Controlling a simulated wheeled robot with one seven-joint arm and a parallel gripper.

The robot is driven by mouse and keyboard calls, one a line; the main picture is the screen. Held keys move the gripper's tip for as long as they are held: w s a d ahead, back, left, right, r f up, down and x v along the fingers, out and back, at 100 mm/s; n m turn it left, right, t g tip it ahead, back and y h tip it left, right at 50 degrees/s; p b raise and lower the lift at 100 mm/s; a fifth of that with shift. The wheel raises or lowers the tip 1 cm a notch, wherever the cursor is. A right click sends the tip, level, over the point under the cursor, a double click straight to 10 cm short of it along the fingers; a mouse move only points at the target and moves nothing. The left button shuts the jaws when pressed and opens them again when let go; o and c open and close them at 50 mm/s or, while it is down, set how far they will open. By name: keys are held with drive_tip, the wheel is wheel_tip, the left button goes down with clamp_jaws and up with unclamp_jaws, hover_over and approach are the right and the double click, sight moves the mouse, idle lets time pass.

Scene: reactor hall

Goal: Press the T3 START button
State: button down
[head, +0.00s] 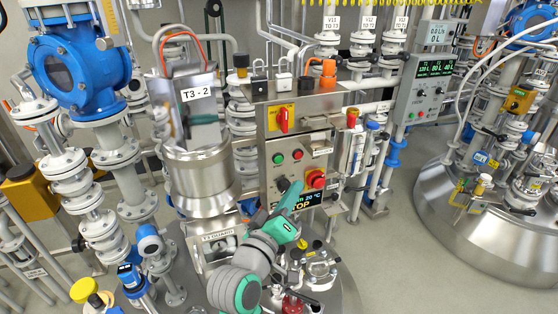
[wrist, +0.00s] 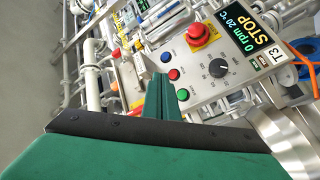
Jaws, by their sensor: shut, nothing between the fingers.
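The T3 control panel (wrist: 245,78) has a display reading 0 rpm, 20 °C, STOP; in the head view its face (head: 265,172) is upright. The green button (wrist: 183,94) is in a row with a red and a blue button; it also shows in the head view (head: 278,158). Its lettering is too small to read. My gripper (wrist: 158,80) is shut and empty, its tips beside the green button in the wrist view. In the head view my gripper (head: 294,190) is in front of the panel's lower part, below the button row, partly covering the display. Contact cannot be told.
A red emergency stop (head: 315,178) and a black dial (wrist: 218,68) sit on the same panel. A red rotary handle (head: 283,120) is above. The T3-2 vessel (head: 200,170) stands left. Valves and fittings (head: 318,268) crowd the vessel top below. Open floor lies right.

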drive_tip(key=shift+w, duration=0.1)
drive_tip(key=shift+w+a, duration=0.6)
drive_tip(key=shift+w, duration=0.75)
drive_tip(key=shift+w+a, duration=0.55)
drive_tip(key=shift+w, duration=0.75)
drive_tip(key=shift+w+a, duration=0.6)
drive_tip(key=shift+w, duration=0.75)
drive_tip(key=shift+w, duration=0.1)
drive_tip(key=shift+w+a, duration=0.1)
drive_tip(key=shift+w, duration=0.15)
drive_tip(key=shift+w+a, duration=0.15)
drive_tip(key=shift+w, duration=0.2)
drive_tip(key=shift+s+d, duration=0.3)
drive_tip(key=shift+s, duration=0.45)
drive_tip(key=shift+s+d, duration=0.3)
drive_tip(key=shift+s, duration=0.45)
drive_tip(key=shift+s+d, duration=0.35)
drive_tip(key=shift+s, duration=0.45)
drive_tip(key=shift+s+d, duration=0.3)
drive_tip(key=shift+s, duration=0.45)
